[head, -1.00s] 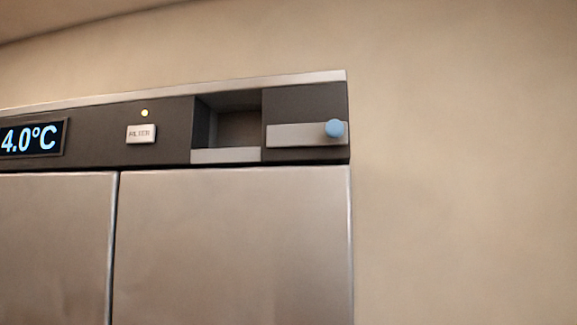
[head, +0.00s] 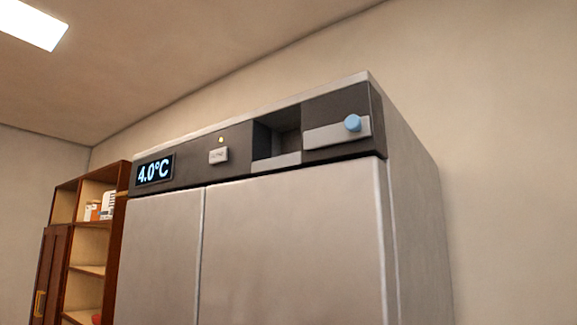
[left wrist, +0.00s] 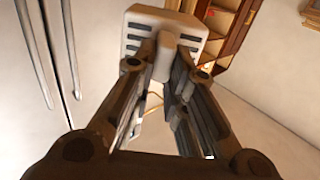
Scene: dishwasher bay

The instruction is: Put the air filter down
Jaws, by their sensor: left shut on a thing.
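The air filter (left wrist: 185,22) is a pale, rounded block with dark slots on both sides, in the upper middle of the left wrist view. My left gripper (left wrist: 163,58) is shut on its narrow pale grip, with one finger on each side. The filter is held up in the air, and its far side is hidden. No gripper shows in the head view, and my right gripper is in neither view.
A steel fridge (head: 290,230) has a 4.0°C display (head: 154,171), a labelled button (head: 218,156), an empty recess (head: 283,140) and a blue knob (head: 353,123). A wooden shelf unit (head: 88,255) with small items stands left of it.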

